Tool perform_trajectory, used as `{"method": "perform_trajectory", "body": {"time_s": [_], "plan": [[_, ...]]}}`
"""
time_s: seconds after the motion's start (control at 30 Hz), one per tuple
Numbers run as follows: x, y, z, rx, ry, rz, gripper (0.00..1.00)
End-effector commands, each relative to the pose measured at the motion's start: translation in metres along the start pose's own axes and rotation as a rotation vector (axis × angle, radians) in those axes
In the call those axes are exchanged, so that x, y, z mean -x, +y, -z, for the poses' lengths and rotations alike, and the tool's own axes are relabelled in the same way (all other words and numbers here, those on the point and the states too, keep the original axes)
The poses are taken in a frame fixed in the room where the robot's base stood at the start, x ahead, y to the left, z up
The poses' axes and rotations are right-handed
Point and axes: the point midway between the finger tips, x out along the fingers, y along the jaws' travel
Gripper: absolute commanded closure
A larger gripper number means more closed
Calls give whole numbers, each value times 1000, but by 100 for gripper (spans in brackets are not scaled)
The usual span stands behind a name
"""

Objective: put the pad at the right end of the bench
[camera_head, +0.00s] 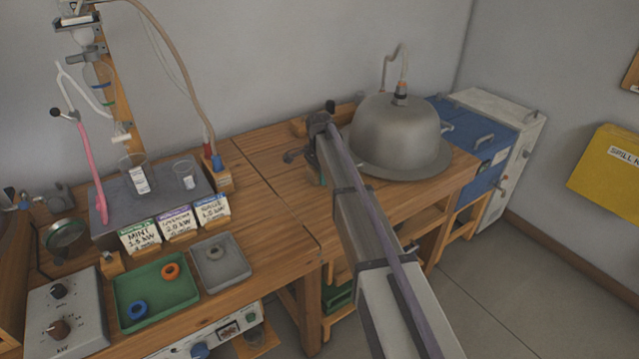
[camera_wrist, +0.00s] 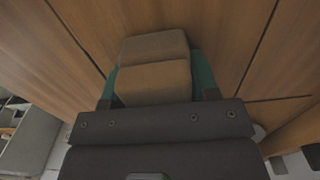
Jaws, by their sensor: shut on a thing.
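A teal piece that I take to be the pad (camera_wrist: 198,72) shows in the wrist view on both sides of two tan blocks. My gripper (camera_wrist: 155,62) is shut on it, above the brown wooden bench top. The tan blocks and the dark gripper body hide most of the pad. I cannot tell whether the pad touches the wood. In the head view my arm reaches to the right-hand section of the bench (camera_head: 270,165), left of the metal dome. The arm hides most of the gripper there.
The grey dome (camera_head: 395,135) with a pipe on top stands on the right part of the bench. A blue chest (camera_head: 470,135) and a white cabinet (camera_head: 510,125) stand beyond the bench's right end. Green (camera_head: 155,295) and grey (camera_head: 220,262) trays with rings lie at left.

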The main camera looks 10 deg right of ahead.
Motion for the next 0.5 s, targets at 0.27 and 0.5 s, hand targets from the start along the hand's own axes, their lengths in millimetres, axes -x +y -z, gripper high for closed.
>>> {"method": "perform_trajectory", "body": {"time_s": [0.27, 0.5], "plan": [[-2, 0, 0, 0, 0, 0, 68], [-2, 0, 0, 0, 0, 0, 28]]}}
